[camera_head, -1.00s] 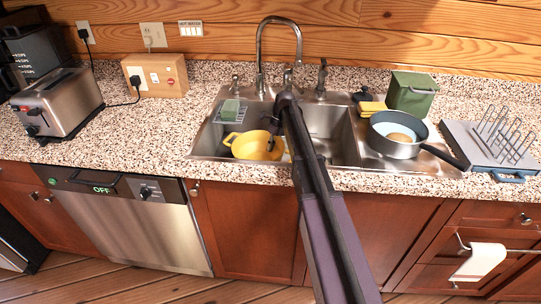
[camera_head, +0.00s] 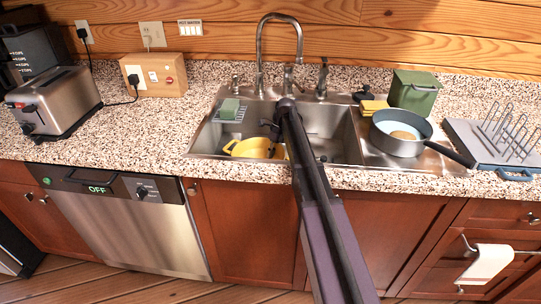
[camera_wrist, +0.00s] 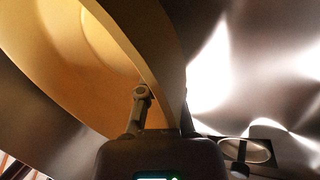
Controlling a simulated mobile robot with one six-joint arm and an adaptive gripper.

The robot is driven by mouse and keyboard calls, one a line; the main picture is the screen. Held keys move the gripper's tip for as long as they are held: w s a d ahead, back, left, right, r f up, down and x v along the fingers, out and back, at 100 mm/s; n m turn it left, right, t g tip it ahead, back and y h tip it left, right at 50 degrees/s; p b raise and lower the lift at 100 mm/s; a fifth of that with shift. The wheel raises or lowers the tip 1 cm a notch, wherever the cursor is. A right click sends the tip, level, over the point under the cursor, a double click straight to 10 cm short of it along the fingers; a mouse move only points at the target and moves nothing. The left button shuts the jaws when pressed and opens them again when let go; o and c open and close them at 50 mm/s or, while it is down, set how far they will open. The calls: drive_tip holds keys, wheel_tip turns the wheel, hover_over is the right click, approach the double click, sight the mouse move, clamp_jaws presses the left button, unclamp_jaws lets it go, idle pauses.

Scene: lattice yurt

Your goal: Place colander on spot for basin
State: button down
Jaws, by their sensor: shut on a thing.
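The yellow colander (camera_head: 254,149) is in the left basin of the steel sink (camera_head: 207,137); one handle shows at its left. My gripper (camera_head: 273,128) is at the colander's back right rim in the head view, partly hidden by my arm. In the wrist view the colander's wall (camera_wrist: 95,60) fills the upper left, and my gripper (camera_wrist: 148,105) is shut on its rim. The colander looks tilted in the wrist view. Whether it touches the basin floor I cannot tell.
A green sponge (camera_head: 229,108) lies on a rack at the basin's back left. The right basin (camera_head: 335,135) looks empty. A pan (camera_head: 398,147) stands on the drainboard, beside yellow sponges (camera_head: 373,107) and a green bin (camera_head: 414,92). The faucet (camera_head: 259,55) rises behind.

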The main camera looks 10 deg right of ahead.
sight(274, 144)
drive_tip(key=shift+f, duration=0.15)
drive_tip(key=c, duration=1.2)
unclamp_jaws()
drive_tip(key=o, duration=0.4)
drive_tip(key=shift+r, duration=0.2)
drive_tip(key=p+v, duration=0.3)
drive_tip(key=v, duration=0.1)
drive_tip(key=shift+p, duration=0.35)
drive_tip(key=p+v, duration=0.7)
drive_tip(key=shift+d+r, duration=0.15)
drive_tip(key=shift+r, duration=0.2)
drive_tip(key=shift+w, duration=0.1)
